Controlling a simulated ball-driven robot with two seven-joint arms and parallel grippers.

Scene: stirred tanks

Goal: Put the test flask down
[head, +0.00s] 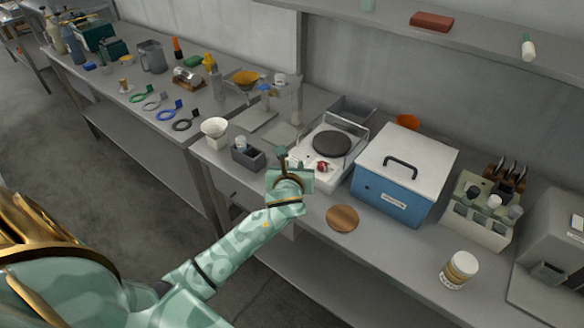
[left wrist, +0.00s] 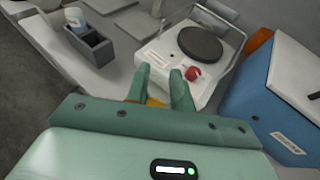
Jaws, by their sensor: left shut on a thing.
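My left gripper (head: 287,170) is above the front edge of the bench, in front of the hotplate. A round brown mat (head: 342,218) lies bare on the bench to the right of the gripper. My right gripper is not in view.
A white hotplate (head: 333,144) with a red knob stands just behind the gripper. A blue box (head: 392,187) with a white lid is to its right. A dark two-slot holder (head: 248,155) and a white cup (head: 214,130) are left. A lidded jar (head: 460,267) stands front right.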

